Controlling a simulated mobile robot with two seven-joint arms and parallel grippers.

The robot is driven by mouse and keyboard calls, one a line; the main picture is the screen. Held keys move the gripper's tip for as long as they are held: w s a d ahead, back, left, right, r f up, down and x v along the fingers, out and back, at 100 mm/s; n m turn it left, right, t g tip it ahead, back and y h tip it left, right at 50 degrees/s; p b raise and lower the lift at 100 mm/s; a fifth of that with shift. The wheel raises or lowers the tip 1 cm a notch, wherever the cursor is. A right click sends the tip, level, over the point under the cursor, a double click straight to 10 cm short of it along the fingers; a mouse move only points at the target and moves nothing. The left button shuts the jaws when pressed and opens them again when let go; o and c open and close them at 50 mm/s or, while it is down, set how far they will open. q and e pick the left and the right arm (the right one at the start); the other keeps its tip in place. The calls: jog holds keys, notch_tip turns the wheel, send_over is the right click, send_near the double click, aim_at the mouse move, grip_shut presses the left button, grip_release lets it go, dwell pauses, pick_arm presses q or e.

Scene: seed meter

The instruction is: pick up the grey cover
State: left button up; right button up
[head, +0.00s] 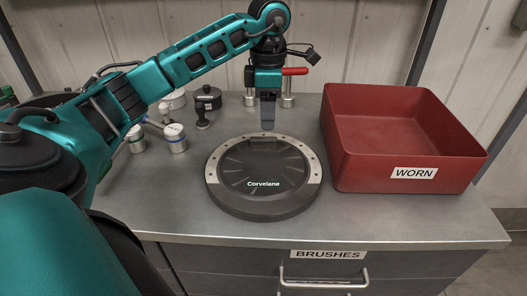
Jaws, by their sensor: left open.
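A round dark grey cover (262,168) marked "Corvelane" lies flat on the grey worktop, ringed by a lighter metallic band with small holes. My left gripper (268,124) points straight down above the far edge of the cover. It is open with nothing visible between its fingers, which overlap in this view. A gap seems to remain between the fingertips and the cover, but its size is hard to judge. My right gripper is out of view.
A red bin (378,172) labelled "WORN" stands at right. Small metal cylinders (176,140), a black lidded pot (208,97) and a dark knobbed piece (202,117) stand at left. A red-handled object (296,71) shows behind my gripper. A "BRUSHES" drawer (327,270) is below the front edge.

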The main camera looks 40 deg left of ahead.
aim_at(264, 138)
pick_arm(q)
jog(key=shift+s+a+f, duration=0.1)
jog(key=shift+s+f, duration=0.1)
jog(key=shift+f, duration=1.35)
jog(key=shift+s+a+f, duration=0.1)
jog(key=shift+s+f, duration=0.1)
jog(key=shift+f, duration=1.3)
jog(key=shift+r, duration=0.1)
grip_shut()
